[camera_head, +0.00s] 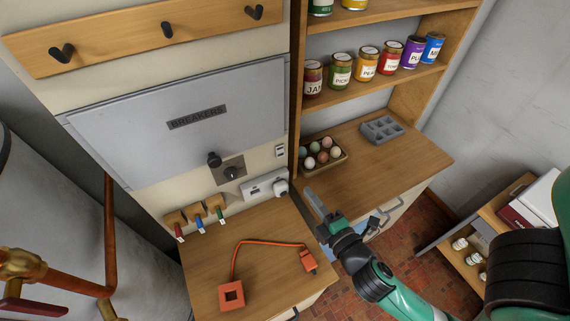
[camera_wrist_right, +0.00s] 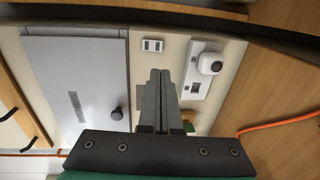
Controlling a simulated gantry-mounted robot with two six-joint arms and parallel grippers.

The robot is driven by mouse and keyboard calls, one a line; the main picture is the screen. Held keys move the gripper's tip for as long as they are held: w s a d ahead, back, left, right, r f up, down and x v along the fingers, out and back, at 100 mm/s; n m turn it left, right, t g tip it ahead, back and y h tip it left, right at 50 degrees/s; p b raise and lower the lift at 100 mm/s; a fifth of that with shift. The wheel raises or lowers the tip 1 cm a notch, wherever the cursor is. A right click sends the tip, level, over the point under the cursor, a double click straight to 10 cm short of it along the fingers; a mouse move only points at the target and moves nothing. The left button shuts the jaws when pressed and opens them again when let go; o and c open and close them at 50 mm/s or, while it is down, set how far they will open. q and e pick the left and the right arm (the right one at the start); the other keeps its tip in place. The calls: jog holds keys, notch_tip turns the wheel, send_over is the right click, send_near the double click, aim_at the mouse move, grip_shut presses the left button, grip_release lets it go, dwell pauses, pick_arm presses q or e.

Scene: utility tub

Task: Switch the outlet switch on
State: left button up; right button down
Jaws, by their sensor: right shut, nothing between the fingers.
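A white outlet plate (camera_head: 262,189) is on the cream wall just above the wooden counter, with a round white plug (camera_head: 280,187) at its right end. In the right wrist view the outlet plate (camera_wrist_right: 190,86) shows a small dark detail beside the plug (camera_wrist_right: 210,63); its switch position is too small to tell. A small white wall switch (camera_head: 280,151) sits above the outlet; it also shows in the right wrist view (camera_wrist_right: 152,45). My right gripper (camera_head: 312,196) is shut and empty, right of the outlet and apart from it. My left gripper is not in view.
A grey breaker panel (camera_head: 180,115) with a dark knob is on the wall. An orange cord (camera_head: 265,241) and orange block lie on the counter (camera_head: 205,265). An egg carton (camera_head: 322,157) stands near my gripper.

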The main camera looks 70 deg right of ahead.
aim_at(281, 156)
jog(key=p+x, duration=0.1)
jog(key=x, duration=1.2)
jog(key=shift+w+d, duration=0.1)
jog(key=shift+w, duration=0.05)
jog(key=shift+w+d+f, duration=0.1)
jog(key=shift+w+d, duration=0.15)
jog(key=shift+w, duration=0.05)
jog(key=shift+w+f+b, duration=0.1)
jog(key=shift+f+b, duration=0.2)
jog(key=shift+b, duration=0.2)
jog(key=shift+d+r, duration=0.1)
jog(key=shift+r, duration=0.15)
